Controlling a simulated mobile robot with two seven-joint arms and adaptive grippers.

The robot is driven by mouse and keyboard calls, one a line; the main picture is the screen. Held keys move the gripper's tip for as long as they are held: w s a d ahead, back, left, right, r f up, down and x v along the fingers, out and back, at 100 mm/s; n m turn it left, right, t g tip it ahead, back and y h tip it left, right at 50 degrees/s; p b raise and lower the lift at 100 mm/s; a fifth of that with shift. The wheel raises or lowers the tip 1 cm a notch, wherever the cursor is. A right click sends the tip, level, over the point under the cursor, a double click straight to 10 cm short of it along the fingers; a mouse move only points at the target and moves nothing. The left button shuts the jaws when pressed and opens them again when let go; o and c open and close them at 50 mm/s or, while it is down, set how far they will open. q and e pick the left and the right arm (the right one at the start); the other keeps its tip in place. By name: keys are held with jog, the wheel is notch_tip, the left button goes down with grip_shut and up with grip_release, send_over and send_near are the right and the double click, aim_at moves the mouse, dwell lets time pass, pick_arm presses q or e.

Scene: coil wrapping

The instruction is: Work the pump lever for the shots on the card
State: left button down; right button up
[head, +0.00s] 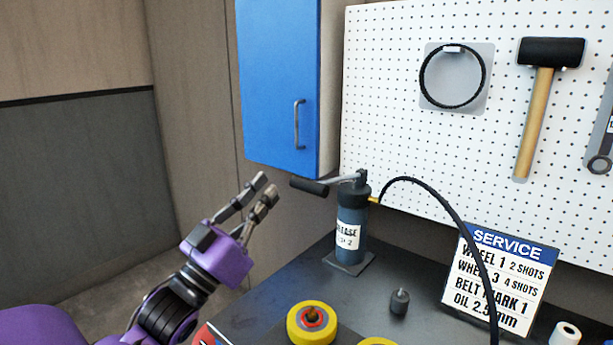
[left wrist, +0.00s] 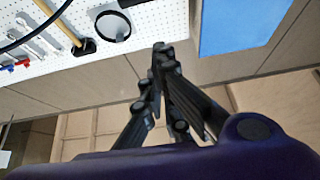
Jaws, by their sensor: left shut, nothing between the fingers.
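The grease pump (head: 352,228) is a dark blue upright cylinder on a plate at the back of the bench. Its lever (head: 345,180) points left from the top and ends in a black grip (head: 309,187). The service card (head: 499,280) reads "WHEEL 1 2 SHOTS" and "WHEEL 3 4 SHOTS", with belt and oil lines below; the black hose (head: 440,200) crosses it. My left gripper (head: 267,184) is shut and empty, left of the lever grip and apart from it. Its closed fingers also show in the left wrist view (left wrist: 160,50). My right gripper is in neither view.
A blue cabinet (head: 278,80) hangs above the lever. Yellow wheels (head: 300,334) and a small dark weight-like piece (head: 399,301) sit on the dark bench (head: 262,309). A pegboard (head: 390,130) behind holds a belt ring (head: 424,89) and mallet (head: 533,120).

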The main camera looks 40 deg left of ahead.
pick_arm(q)
jog(key=a+p+x, duration=0.1)
jog(key=p+x, duration=0.1)
jog(key=x, duration=0.8)
jog(key=f, duration=0.4)
jog(key=shift+w+d, duration=0.35)
jog(key=shift+w, duration=0.05)
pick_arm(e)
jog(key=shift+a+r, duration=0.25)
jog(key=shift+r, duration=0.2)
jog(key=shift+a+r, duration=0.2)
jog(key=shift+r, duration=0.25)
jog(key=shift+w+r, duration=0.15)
pick_arm(q)
jog(key=shift+f+y, duration=0.15)
jog(key=shift+y, duration=0.15)
